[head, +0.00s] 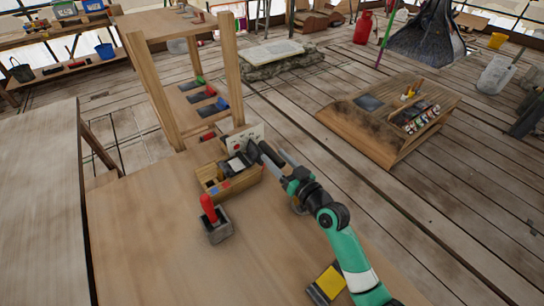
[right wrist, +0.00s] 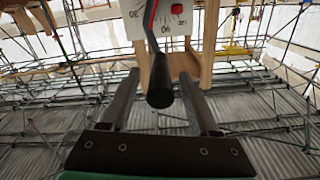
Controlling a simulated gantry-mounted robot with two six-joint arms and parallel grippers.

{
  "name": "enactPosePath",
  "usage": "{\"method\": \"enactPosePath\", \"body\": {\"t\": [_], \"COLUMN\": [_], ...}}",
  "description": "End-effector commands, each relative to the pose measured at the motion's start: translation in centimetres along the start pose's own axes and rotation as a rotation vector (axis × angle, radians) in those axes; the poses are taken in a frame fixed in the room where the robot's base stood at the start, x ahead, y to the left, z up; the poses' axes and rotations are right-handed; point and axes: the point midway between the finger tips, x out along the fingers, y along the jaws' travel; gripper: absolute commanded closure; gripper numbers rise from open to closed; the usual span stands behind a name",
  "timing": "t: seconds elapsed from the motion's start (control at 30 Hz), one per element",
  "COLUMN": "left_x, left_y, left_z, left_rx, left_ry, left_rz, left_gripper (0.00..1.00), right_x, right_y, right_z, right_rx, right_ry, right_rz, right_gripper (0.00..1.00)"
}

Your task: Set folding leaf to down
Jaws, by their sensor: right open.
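A wide wooden panel (head: 40,200) beside the worktable at the left edge of the head view may be the folding leaf; I cannot tell its angle. A white dial plate (head: 243,142) stands at the back of a wooden box (head: 232,184) on the table. In the right wrist view the dial plate (right wrist: 183,14) shows numbers and a red knob, and a black lever handle (right wrist: 160,88) points toward me. My right gripper (head: 268,153) is open at the dial plate; in its wrist view the handle's end appears between the fingers (right wrist: 161,82), contact unclear. My left gripper is out of view.
A red-handled tool (head: 212,220) stands on the worktable (head: 155,225) in front of the box. A yellow-topped block (head: 328,283) lies near my right arm. A wooden shelf frame (head: 155,85) rises behind the box. The table's left middle is clear.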

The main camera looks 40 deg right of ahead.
Motion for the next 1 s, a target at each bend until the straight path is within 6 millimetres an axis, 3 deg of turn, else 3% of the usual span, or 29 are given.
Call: {"method": "enactPosePath", "body": {"t": [0.2,0.47,0.8,1.0], "left_x": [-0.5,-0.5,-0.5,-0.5], "left_y": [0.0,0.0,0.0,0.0], "left_z": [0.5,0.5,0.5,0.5], "left_rx": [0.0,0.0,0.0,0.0], "left_ry": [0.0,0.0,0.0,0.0], "left_rz": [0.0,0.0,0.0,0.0], "left_gripper": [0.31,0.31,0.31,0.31], "right_x": [2.3,2.4,2.4,2.4], "right_y": [0.0,0.0,0.0,0.0], "right_z": [0.1,0.0,0.0,0.0], "right_rx": [0.0,0.0,0.0,0.0], "right_ry": [-0.001,0.0,0.0,0.0], "right_rz": [-0.001,0.0,0.0,0.0], "right_gripper": [0.38,0.4,1.0,1.0]}}
